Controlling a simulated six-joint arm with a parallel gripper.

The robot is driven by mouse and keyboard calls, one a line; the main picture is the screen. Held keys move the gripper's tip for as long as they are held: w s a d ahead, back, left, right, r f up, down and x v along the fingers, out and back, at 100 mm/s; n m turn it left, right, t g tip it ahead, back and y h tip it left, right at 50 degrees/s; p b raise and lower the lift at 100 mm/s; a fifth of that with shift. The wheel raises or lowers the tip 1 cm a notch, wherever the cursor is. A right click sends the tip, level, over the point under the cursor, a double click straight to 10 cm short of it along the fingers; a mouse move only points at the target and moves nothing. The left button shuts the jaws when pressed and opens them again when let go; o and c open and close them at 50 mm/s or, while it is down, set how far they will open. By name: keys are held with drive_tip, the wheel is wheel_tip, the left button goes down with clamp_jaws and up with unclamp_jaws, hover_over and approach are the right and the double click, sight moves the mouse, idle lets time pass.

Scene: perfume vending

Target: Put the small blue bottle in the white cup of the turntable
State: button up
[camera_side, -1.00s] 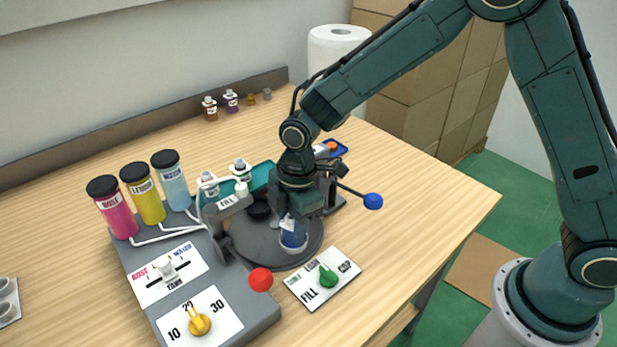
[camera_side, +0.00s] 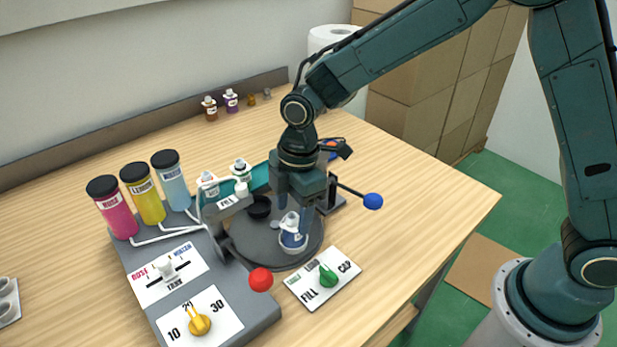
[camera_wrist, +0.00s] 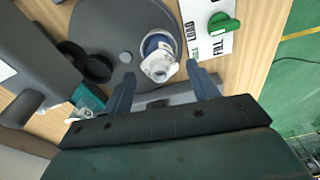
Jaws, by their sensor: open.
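The small blue bottle (camera_side: 291,222), with a pale neck and top, stands upright in the white cup (camera_side: 293,249) at the front of the dark turntable (camera_side: 252,250). In the wrist view the bottle (camera_wrist: 160,67) shows from above, with the cup's pale rim around it. My gripper (camera_side: 297,228) is open just above and around the bottle's top. In the wrist view the fingers of my gripper (camera_wrist: 162,82) are spread on both sides, apart from the bottle. The cup's lower part is hard to make out.
A black cup (camera_side: 259,207) sits on the turntable behind. Pink (camera_side: 113,208), yellow and blue cylinders stand left. The table's front right is clear.

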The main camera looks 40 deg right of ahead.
wheel_tip(320, 180, up, 8)
drive_tip(key=d, duration=0.1)
idle(0.6)
drive_tip(key=shift+r, duration=0.1)
drive_tip(key=s+d+r+m+t, duration=0.3)
drive_tip(key=s+d+r+m, duration=0.5)
drive_tip(key=s+d+r, duration=0.3)
drive_tip(key=s+d+m+t+h, duration=0.1)
drive_tip(key=s+d+m+t, duration=0.1)
drive_tip(key=s+d+m, duration=0.6)
drive_tip(key=shift+s+f+m, duration=0.35)
drive_tip(key=shift+s+m, duration=0.05)
drive_tip(key=shift+s, duration=1.6)
drive_tip(key=shift+d, duration=0.1)
